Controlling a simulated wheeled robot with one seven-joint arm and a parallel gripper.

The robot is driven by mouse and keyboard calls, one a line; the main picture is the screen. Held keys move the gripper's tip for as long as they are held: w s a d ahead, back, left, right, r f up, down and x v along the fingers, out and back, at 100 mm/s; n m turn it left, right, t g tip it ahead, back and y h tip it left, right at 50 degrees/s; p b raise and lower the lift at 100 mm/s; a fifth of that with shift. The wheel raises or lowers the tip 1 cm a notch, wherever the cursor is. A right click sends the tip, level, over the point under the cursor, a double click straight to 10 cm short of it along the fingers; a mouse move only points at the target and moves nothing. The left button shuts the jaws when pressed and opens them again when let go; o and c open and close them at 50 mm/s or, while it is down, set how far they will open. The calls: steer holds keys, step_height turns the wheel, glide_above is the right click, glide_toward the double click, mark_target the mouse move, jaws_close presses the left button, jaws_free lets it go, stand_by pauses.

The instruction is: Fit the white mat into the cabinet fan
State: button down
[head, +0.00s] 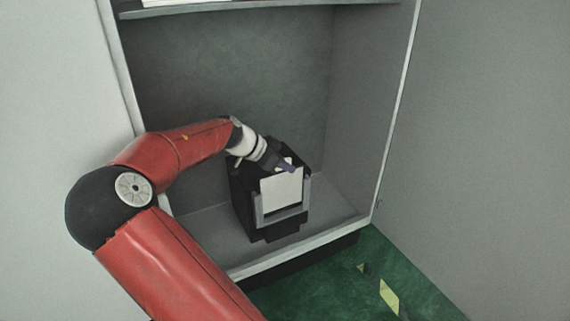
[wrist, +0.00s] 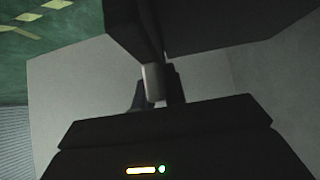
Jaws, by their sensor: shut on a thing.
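The cabinet fan (head: 243,198) is a black box with a grey U-shaped frame (head: 284,219) on its front. It stands on the cabinet's lower shelf. The white mat (head: 281,193) is upright at the front of the fan. Its lower part lies between the sides of the frame and its upper part stands above them. I cannot tell whether its bottom edge touches the frame. My gripper (head: 287,168) is shut on the mat's top edge, reaching in from behind and above. In the wrist view my gripper (wrist: 156,92) shows as dark fingers, partly hidden by dark bodies.
The open cabinet has a side wall (head: 369,100), an upper shelf (head: 260,8) and a lower shelf (head: 335,205) with bare room around the fan. A green floor (head: 340,285) with yellow marks lies in front. A grey panel (head: 490,120) stands at the right.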

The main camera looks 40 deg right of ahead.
steer(key=shift+f+b, duration=0.65)
steer(key=shift+f, duration=0.45)
steer(key=c, duration=1.4)
jaws_free()
steer(key=shift+o, duration=0.2)
step_height(320, 180, up, 20)
steer(key=p, duration=0.4)
